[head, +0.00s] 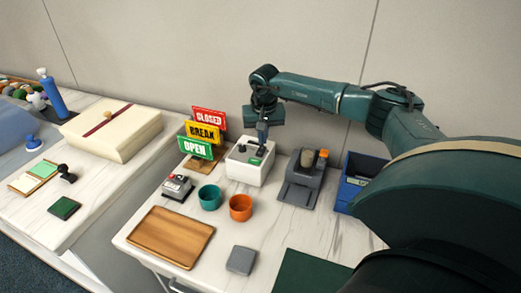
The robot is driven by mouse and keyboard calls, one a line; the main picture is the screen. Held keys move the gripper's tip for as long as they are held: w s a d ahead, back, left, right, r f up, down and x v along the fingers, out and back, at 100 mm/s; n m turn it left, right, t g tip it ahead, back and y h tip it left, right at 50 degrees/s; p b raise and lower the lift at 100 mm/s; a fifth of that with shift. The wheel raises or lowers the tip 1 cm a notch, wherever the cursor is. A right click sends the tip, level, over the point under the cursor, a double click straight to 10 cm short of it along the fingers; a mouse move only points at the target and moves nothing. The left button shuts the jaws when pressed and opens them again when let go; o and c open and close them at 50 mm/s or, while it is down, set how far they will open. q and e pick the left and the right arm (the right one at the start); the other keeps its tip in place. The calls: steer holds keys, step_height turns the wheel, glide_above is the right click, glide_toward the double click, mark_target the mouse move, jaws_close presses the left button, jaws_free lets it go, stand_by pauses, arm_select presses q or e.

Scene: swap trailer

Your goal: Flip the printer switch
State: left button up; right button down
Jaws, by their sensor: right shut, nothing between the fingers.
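The white printer (244,173) is a small box-shaped unit on the marble-topped table, with a dark slot and a green patch on its top. My right gripper (262,137) points down over the printer's top, near its back right part. It is shut and empty. Its fingertips are close to the printer's top, but I cannot tell whether they touch it. The switch itself is too small to make out, and the gripper may hide it. My left gripper is not in view.
Open, break and closed signs (203,133) stand left of the printer. A grey device (301,186) and a blue bin (352,180) stand to its right. Teal (210,197) and orange (241,208) cups, a red-topped device (177,187) and a wooden tray (172,236) are in front.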

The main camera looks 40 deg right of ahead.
mark_target(263, 148)
steer(key=shift+f+b, duration=0.5)
steer(key=shift+f, duration=0.25)
stand_by(0.7)
steer(key=shift+f, duration=0.2)
steer(key=shift+r+p, duration=2.6)
steer(key=shift+r, duration=0.95)
steer(key=shift+s+f, duration=0.1)
